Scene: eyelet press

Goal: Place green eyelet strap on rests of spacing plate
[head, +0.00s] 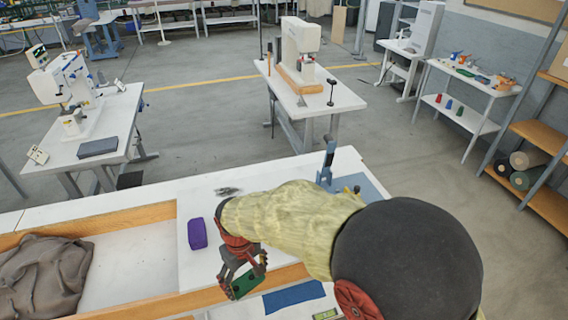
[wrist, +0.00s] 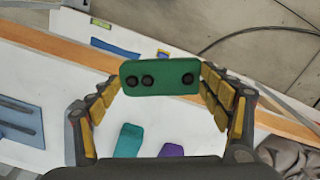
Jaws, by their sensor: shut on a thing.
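The head view shows the strap (head: 244,284) in my gripper (head: 241,277), low in the picture near the wooden front rail. A blue plate with dark bars (wrist: 14,122) lies at the left of the wrist view, apart from the strap. I cannot tell whether it is the spacing plate. My arm hides part of the bench.
A purple block (head: 197,233) lies on the white bench, and a teal piece (wrist: 128,140) shows beside it in the wrist view. A blue hand press (head: 327,165) stands beyond my arm. Grey cloth (head: 42,277) fills the tray's left side. A blue patch (head: 294,297) lies past the rail.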

